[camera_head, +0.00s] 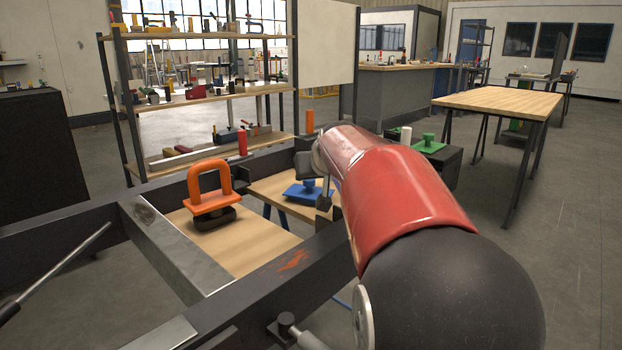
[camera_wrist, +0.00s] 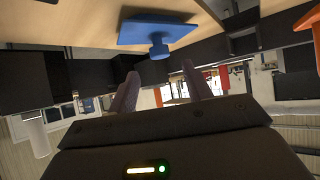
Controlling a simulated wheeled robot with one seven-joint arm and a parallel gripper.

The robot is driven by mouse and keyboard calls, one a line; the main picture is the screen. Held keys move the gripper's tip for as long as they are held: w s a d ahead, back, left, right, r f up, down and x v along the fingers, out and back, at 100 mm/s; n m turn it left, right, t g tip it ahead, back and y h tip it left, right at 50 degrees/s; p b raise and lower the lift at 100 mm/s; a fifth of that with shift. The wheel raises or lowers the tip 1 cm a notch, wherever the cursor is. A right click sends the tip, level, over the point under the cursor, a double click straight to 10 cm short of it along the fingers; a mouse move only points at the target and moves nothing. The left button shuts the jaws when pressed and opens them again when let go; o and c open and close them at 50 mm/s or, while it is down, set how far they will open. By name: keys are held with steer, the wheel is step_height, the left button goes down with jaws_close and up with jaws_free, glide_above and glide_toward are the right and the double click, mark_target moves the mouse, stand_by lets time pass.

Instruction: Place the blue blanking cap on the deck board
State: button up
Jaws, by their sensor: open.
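In the head view my red arm reaches over the frame and partly hides the gripper beside the cap.
Dark frame beams (camera_head: 285,268) surround the bays. A green cap (camera_head: 429,144) and a white cylinder (camera_head: 405,135) stand to the right. A wooden table (camera_head: 500,101) is farther off.

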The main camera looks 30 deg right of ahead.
steer(key=v, duration=0.4)
stand_by(0.5)
